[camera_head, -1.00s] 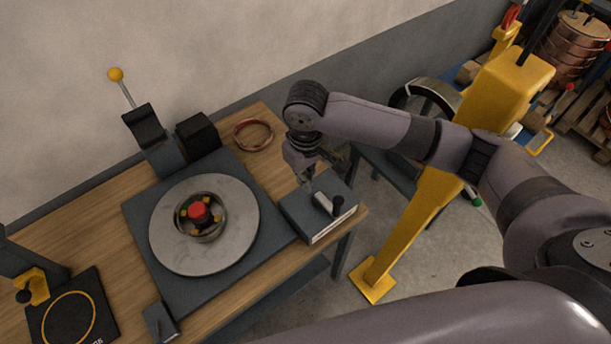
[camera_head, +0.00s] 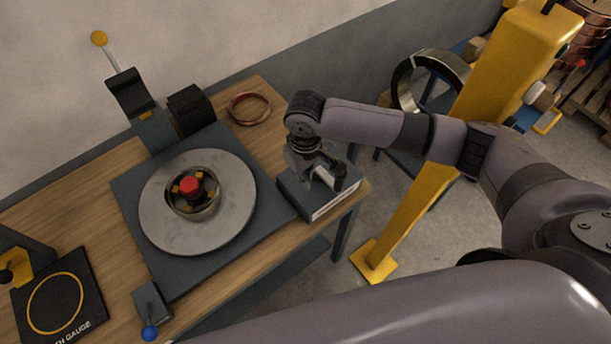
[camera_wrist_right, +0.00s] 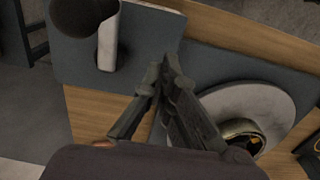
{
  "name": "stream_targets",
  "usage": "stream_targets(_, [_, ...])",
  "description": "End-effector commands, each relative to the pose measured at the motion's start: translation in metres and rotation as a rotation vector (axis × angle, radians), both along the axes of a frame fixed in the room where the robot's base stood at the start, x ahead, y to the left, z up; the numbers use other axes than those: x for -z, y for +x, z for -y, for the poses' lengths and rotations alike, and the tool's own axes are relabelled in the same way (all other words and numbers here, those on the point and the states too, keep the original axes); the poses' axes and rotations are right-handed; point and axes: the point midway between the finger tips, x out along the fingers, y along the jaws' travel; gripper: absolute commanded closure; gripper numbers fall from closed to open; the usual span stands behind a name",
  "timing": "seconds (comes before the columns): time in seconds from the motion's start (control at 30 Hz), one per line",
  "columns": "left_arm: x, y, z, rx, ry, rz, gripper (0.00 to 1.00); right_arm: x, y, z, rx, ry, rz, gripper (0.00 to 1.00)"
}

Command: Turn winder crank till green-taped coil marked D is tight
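The winder has a grey round plate (camera_head: 160,215) with a hub and red knob (camera_head: 190,187) on a dark base. Its crank box (camera_head: 335,205) sits at the table's right corner, with a pale crank arm (camera_head: 325,177) and a dark handle (camera_head: 341,183). My right gripper (camera_head: 312,170) is just over the crank box, close beside the crank. In the right wrist view, its fingers (camera_wrist_right: 163,66) are together with nothing visible between them; the crank arm (camera_wrist_right: 107,45) and dark handle (camera_wrist_right: 85,15) are to their left. No green-taped coil can be made out. My left gripper is out of view.
A copper ring with red bands (camera_head: 249,108) lies behind the winder. A black gauge board (camera_head: 85,290) lies front left, near a blue-knobbed lever (camera_head: 150,333). A lever with a yellow ball (camera_head: 99,38) stands behind. A yellow post (camera_head: 405,225) stands right of the table.

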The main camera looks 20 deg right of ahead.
Motion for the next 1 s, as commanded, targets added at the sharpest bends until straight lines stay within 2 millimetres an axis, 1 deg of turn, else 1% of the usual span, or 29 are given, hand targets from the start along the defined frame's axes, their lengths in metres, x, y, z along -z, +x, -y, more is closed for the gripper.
stream_targets(0.07, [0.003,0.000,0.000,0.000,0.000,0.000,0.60,0.003,0.000,0.000,0.000,0.000,0.000,1.00])
stream_targets(0.47, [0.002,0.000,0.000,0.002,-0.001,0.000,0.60,0.001,0.000,0.001,0.001,0.000,0.000,1.00])
stream_targets(0.57, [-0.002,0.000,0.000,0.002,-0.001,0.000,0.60,0.000,-0.003,0.005,0.002,-0.001,0.000,1.00])
stream_targets(0.8, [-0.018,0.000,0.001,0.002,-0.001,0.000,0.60,-0.001,-0.016,0.020,0.003,-0.001,-0.001,1.00])
stream_targets(1.0, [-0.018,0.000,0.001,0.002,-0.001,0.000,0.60,0.002,-0.018,0.024,0.001,0.000,0.001,1.00])
